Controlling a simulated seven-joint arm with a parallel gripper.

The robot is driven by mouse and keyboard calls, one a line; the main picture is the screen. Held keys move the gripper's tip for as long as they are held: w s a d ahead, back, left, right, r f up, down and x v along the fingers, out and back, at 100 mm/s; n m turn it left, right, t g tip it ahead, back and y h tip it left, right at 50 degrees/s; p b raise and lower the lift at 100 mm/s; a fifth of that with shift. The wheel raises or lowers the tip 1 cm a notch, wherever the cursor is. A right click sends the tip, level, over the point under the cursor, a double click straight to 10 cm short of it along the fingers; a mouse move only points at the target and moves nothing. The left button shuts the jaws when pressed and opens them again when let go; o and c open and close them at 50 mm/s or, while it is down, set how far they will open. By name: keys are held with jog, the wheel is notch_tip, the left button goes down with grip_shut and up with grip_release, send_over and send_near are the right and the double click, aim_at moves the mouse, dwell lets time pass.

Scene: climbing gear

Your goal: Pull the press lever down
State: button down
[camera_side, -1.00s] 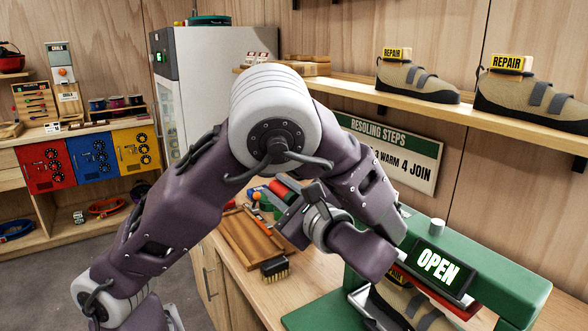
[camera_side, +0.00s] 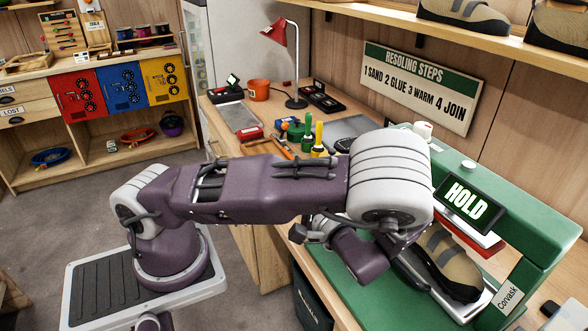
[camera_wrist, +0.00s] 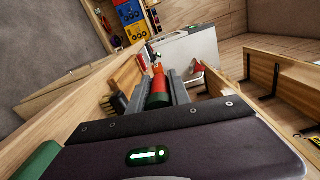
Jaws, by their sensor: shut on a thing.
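The green press (camera_side: 530,222) stands at the right of the side view, its display (camera_side: 468,203) reading HOLD. A beige and black climbing shoe (camera_side: 452,262) lies under its red-edged pressing plate (camera_side: 478,232). In the wrist view, a red and green handle, which looks like the press lever (camera_wrist: 158,88), lies between the fingers of my gripper (camera_wrist: 162,80), which is shut on it. In the side view my own arm hides the lever and the fingertips. The exact lever angle cannot be told.
The bench holds an orange cup (camera_side: 258,91), a red lamp (camera_side: 276,34) and several tools behind my arm. A brush (camera_wrist: 119,102) lies left of the handle in the wrist view. The shelf (camera_side: 440,32) with shoes runs above the press.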

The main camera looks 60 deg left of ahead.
jog(key=shift+w+f+n, duration=0.3)
jog(key=shift+f, duration=0.35)
jog(key=c, duration=1.2)
grip_release()
jog(key=d, duration=0.7)
